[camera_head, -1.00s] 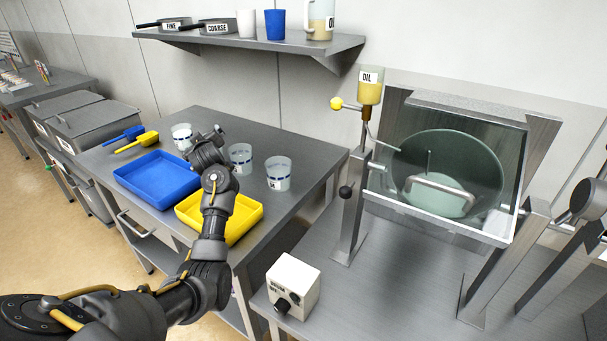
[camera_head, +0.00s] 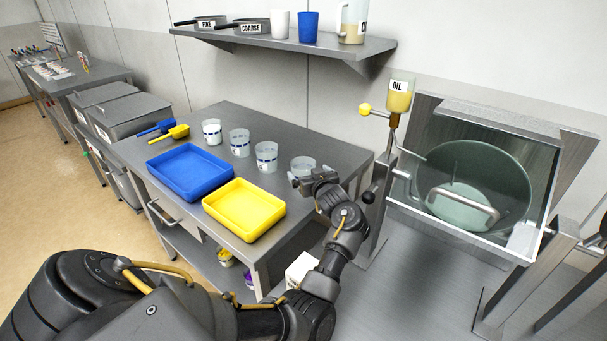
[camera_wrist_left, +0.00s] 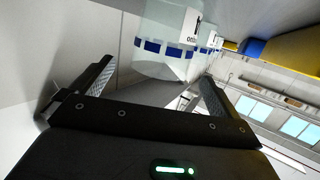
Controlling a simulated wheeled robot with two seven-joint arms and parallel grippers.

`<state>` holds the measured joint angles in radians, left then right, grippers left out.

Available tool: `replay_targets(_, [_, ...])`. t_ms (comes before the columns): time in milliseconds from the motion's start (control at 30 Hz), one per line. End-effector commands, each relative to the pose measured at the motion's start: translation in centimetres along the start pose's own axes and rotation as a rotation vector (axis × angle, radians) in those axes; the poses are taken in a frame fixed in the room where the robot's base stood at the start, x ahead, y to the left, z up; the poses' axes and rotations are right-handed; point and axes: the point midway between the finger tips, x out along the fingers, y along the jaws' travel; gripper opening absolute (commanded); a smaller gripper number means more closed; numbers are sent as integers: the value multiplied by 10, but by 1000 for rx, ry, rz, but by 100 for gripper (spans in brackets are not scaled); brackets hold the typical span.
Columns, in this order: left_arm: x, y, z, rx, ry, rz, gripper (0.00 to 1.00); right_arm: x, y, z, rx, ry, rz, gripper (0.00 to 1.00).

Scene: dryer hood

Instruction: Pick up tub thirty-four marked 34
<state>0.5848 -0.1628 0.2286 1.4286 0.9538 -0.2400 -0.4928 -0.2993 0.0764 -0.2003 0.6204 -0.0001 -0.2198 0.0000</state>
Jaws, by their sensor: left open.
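Several clear tubs with blue bands stand in a row on the steel table: one at the left (camera_head: 211,132), one beside it (camera_head: 239,143), a third (camera_head: 266,157), and one at the right end (camera_head: 303,164). Their numbers are too small to read, so I cannot tell which is 34. My left gripper (camera_head: 308,181) is open, at the near side of the right-end tub and partly covering it. In the left wrist view a tub (camera_wrist_left: 163,58) shows just beyond the spread fingers (camera_wrist_left: 155,92), its white label only partly visible. My right gripper is not in view.
A blue tray (camera_head: 190,172) and a yellow tray (camera_head: 244,208) lie on the table's near side, with two scoops behind them. The oil dispenser (camera_head: 400,98) and drum hood (camera_head: 470,190) stand to the right. A shelf (camera_head: 290,45) hangs above.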

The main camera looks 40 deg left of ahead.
Motion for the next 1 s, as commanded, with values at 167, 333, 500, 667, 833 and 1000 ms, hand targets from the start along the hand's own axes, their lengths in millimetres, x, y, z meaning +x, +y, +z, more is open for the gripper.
replay_targets(167, [11,0,0,0,-1,1,100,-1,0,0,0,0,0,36])
replay_targets(333, [18,-1,-2,0,-1,-1,100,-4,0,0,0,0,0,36])
replay_targets(500, [44,-3,-4,3,-1,-1,100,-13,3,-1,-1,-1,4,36])
replay_targets(667, [60,-2,-2,0,-1,0,100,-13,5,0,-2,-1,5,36])
replay_targets(833, [63,-2,-1,-1,-1,1,100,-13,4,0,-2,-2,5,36])
replay_targets(1000, [63,-2,-1,-1,-1,1,91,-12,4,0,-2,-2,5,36])
